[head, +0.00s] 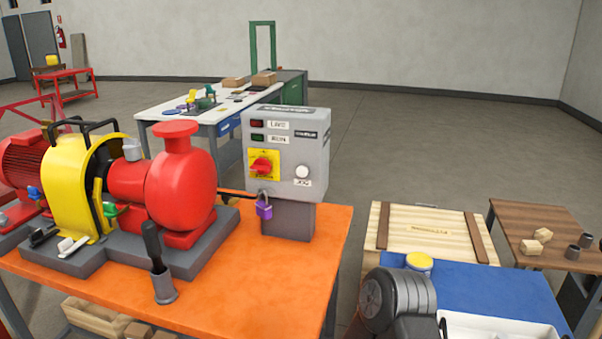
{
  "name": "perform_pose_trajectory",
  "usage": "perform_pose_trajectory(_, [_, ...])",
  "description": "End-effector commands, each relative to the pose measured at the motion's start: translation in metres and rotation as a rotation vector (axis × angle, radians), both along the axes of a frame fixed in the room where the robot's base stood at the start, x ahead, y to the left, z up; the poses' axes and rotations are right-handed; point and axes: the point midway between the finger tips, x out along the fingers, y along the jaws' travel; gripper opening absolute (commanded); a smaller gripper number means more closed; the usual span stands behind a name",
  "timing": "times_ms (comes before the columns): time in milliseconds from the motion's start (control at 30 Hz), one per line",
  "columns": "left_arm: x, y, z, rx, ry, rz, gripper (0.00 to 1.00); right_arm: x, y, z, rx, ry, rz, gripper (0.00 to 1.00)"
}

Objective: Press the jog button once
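The jog button (302,171) is a round white button at the lower right of the grey control box (314,140), above a small label. The box stands upright on a short dark pedestal at the right side of the orange table. A red rotary switch (262,166) on a yellow plate sits left of the button. Red and green lamp windows are above it. A purple padlock (264,206) hangs at the box's lower left. Neither gripper shows. A dark grey rounded part at the bottom right looks like my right arm, well apart from the button.
A red pump (180,185) with a yellow guard (66,185) fills the left of the orange table (290,290). A grey cup (164,287) with a dark handle stands in front. A wooden crate (400,225) and blue surface (480,290) lie right. Space before the button looks clear.

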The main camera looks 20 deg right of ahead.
Motion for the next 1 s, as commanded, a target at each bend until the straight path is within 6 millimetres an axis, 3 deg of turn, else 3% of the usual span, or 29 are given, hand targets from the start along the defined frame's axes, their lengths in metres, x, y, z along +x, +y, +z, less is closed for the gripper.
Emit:
perform_pose_trajectory(433, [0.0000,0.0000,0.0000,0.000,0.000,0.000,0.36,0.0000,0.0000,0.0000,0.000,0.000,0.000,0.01])
perform_pose_trajectory(1000, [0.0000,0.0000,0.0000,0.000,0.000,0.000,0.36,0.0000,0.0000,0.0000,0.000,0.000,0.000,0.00])
